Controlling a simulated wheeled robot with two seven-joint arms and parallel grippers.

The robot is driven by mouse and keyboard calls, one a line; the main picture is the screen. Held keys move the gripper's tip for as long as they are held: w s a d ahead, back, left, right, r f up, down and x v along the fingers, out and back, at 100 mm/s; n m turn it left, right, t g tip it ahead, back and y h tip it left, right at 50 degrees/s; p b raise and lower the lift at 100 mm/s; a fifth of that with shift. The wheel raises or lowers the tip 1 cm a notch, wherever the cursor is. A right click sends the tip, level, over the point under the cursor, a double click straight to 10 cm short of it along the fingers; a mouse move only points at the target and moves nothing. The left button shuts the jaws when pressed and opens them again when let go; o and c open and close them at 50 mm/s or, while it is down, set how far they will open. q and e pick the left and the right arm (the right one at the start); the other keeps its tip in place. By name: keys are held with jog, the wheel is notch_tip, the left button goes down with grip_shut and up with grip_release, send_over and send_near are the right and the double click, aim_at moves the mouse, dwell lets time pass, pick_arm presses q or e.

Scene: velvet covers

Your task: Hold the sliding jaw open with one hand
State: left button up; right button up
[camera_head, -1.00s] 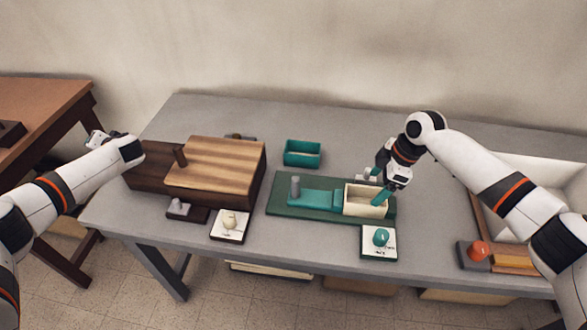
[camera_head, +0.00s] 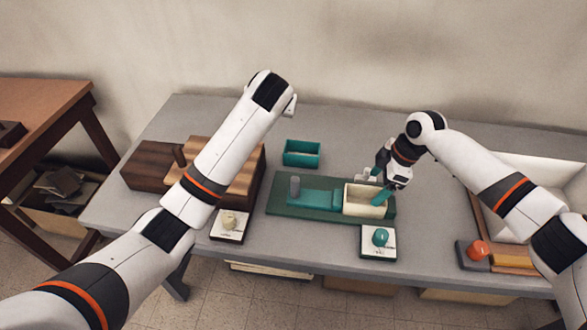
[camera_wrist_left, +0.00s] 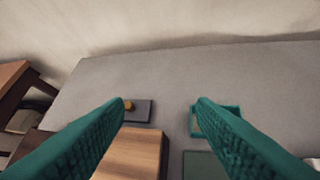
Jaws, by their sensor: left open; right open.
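A green base (camera_head: 280,210) on the table carries a teal sliding piece (camera_head: 318,198), a grey post (camera_head: 295,186) and a cream open box (camera_head: 357,206) at its right end. I cannot tell for certain which part is the sliding jaw. My right gripper (camera_head: 377,186) is open at the cream box's back right; one teal finger overlaps the box's right side. Contact is unclear. My left gripper (camera_wrist_left: 161,102) is open and empty in the left wrist view, above the table near the wooden box (camera_wrist_left: 132,150). In the head view its fingers are hidden behind the wrist.
A teal tray (camera_head: 302,160) stands behind the green base. The wooden box (camera_head: 150,168) is partly covered by my left arm. Plates with a cream knob (camera_head: 229,222) and a teal knob (camera_head: 380,238) lie in front. An orange knob (camera_head: 477,249) and white bin (camera_head: 530,165) are right.

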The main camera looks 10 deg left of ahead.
aim_at(294, 181)
pick_arm(q)
jog(key=s+d+f+g+h, duration=0.1)
jog(key=s+d+f+g, duration=0.25)
jog(key=s, duration=0.25)
jog(key=s+d+f+g+h, duration=0.2)
jog(key=s+d+f, duration=0.3)
jog(key=s, duration=0.1)
jog(key=x, duration=0.9)
jog(key=shift+a+f, duration=0.2)
jog(key=shift+a, duration=0.15)
grip_shut()
jog(key=shift+a, duration=0.1)
